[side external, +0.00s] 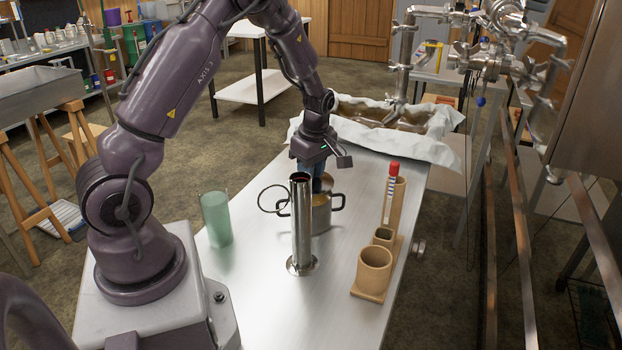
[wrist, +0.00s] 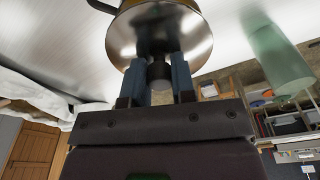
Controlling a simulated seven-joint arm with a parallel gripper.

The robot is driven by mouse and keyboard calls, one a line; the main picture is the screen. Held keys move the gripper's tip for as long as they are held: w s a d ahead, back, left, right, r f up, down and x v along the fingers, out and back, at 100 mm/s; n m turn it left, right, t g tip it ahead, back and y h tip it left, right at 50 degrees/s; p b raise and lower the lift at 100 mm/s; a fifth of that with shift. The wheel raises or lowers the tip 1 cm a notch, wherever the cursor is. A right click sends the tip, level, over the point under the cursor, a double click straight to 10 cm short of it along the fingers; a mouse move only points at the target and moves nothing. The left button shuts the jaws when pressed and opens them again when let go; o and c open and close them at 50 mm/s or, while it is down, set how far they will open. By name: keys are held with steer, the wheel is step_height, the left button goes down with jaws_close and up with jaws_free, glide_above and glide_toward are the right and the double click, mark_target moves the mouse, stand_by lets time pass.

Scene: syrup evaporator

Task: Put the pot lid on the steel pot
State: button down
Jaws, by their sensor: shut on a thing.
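The steel pot (side external: 322,217) stands on the metal bench with a handle at each side, partly hidden by a tall steel cylinder. My gripper (side external: 318,176) points down just above the pot. In the wrist view my gripper (wrist: 158,82) has its two blue fingers shut on the dark knob of the pot lid (wrist: 160,28), a shiny round disc. Part of the pot and a dark handle show beyond the lid at the top edge. The lid is over or at the pot's mouth; I cannot tell whether it touches the rim.
The tall steel cylinder (side external: 301,225) stands right in front of the pot. A green glass (side external: 216,219) is to the left. A wooden holder (side external: 372,270) with a red-capped tube (side external: 391,180) is to the right. A cloth-lined tray (side external: 430,147) is behind. The bench front is clear.

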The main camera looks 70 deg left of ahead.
steer(key=shift+f, duration=1.1)
steer(key=shift+f, duration=0.3)
steer(key=c, duration=0.9)
jaws_free()
steer(key=shift+c, duration=0.2)
